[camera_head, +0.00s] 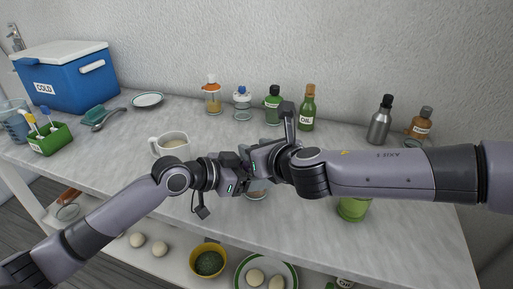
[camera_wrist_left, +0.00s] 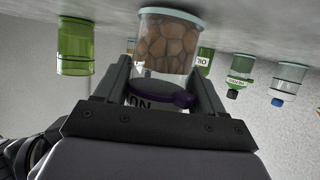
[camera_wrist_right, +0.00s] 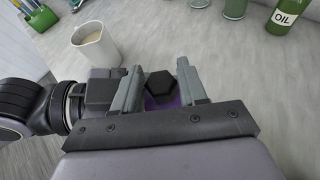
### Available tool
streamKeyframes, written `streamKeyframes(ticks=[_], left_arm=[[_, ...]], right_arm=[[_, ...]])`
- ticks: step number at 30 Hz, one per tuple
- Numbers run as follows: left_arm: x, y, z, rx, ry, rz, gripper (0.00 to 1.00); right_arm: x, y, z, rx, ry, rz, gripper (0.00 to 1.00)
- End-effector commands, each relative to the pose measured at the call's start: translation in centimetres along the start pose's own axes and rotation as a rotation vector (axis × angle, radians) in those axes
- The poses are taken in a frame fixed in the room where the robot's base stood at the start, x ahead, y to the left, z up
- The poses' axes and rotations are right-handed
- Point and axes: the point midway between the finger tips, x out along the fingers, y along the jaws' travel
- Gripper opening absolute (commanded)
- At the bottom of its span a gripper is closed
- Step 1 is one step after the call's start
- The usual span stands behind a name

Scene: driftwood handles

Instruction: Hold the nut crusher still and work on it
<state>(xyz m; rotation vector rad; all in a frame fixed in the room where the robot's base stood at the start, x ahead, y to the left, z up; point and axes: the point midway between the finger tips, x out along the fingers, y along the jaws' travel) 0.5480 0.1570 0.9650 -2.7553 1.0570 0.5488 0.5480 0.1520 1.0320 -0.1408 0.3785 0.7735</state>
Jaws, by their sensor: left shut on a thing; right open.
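The nut crusher is a clear jar of brown nuts with a purple collar; its jar (camera_wrist_left: 165,42) fills the middle of the left wrist view. My left gripper (camera_wrist_left: 160,74) is shut on the crusher, one finger on each side. My right gripper (camera_wrist_right: 159,72) is open above the crusher. A dark hexagonal knob (camera_wrist_right: 158,86) with purple below it shows between the right fingers; I cannot tell whether they touch it. In the head view both grippers meet over the crusher and hide most of it; only a low part of the jar (camera_head: 257,194) shows.
A white mug (camera_head: 173,146) stands left of the grippers. A green cup (camera_head: 353,209) stands under my right forearm. Several bottles, including a green oil bottle (camera_head: 307,110), line the wall. A blue cooler (camera_head: 70,80) is at the back left. The front left counter is clear.

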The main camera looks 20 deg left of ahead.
Motion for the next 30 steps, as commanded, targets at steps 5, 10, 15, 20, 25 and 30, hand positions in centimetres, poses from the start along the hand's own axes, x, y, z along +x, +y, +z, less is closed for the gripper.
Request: streamKeyframes(ticks=[5, 10, 15, 20, 25, 30], left_arm=[[-0.02, -0.01, -0.1, 0.0, 0.002, 0.0, 0.31], [-0.02, -0.01, -0.1, 0.0, 0.002, 0.0, 0.31], [-0.02, -0.01, -0.1, 0.0, 0.002, 0.0, 0.3], [-0.02, -0.01, -0.1, 0.0, 0.002, 0.0, 0.3], [-0.02, 0.0, -0.09, 0.0, 0.002, 0.0, 0.3], [-0.01, 0.02, -0.08, 0.0, 0.002, 0.0, 0.3]], right_arm=[[0.12, -0.04, 0.0, 0.0, 0.0, -0.001, 0.42], [0.11, -0.03, 0.0, 0.001, 0.0, -0.001, 0.29], [0.1, -0.03, 0.01, 0.001, 0.0, -0.001, 0.05], [0.14, 0.06, 0.02, 0.017, 0.0, -0.033, 0.04], [0.14, 0.13, 0.05, 0.06, -0.001, -0.125, 0.04], [0.15, 0.03, 0.03, 0.096, -0.001, -0.208, 0.04]])
